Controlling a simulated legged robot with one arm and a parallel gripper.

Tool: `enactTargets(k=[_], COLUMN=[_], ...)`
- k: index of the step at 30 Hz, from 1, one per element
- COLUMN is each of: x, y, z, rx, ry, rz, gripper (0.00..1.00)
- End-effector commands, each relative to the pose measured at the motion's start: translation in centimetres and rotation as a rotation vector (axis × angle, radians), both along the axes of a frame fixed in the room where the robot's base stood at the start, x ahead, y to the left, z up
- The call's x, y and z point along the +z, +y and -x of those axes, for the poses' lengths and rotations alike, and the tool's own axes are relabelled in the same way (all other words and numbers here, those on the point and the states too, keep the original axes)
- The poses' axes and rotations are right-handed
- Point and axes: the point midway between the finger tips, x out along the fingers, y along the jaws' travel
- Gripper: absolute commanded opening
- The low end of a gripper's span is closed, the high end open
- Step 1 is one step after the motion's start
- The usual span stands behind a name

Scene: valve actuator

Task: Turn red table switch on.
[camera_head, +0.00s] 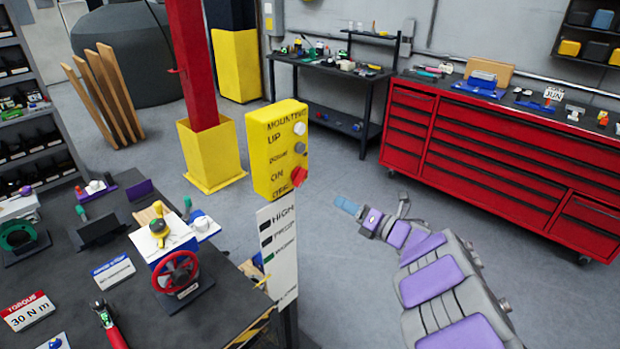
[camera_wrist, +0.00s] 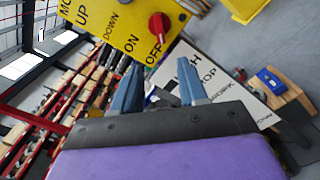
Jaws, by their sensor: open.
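The red switch (camera_head: 299,174) is a round knob low on the side of a yellow control box marked UP, DOWN, ON and OFF (camera_head: 270,150). In the wrist view the red knob (camera_wrist: 158,25) is near the top, between the ON and OFF labels, with a pale mark on it. I cannot tell which label it points to. My gripper (camera_head: 346,205) is to the right of and below the box in the head view, apart from it. In the wrist view its blue fingers (camera_wrist: 158,82) are spread and empty, with the knob beyond them.
A white sign panel (camera_head: 281,270) stands below the box. The dark table (camera_head: 80,275) at left holds a red valve wheel (camera_head: 176,272). A red column in a yellow base (camera_head: 213,155) stands behind. Red drawers (camera_head: 500,150) are at right; floor between is clear.

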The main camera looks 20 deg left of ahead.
Motion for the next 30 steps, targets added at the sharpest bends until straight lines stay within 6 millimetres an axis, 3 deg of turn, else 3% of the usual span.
enactTargets(k=[13,30], x=[0.0,0.0], y=[8.1,13.9], z=[-3.2,-5.9], rx=[0.003,-0.001], ry=[-0.001,0.0], rz=[-0.001,-0.002], gripper=[0.43,0.43])
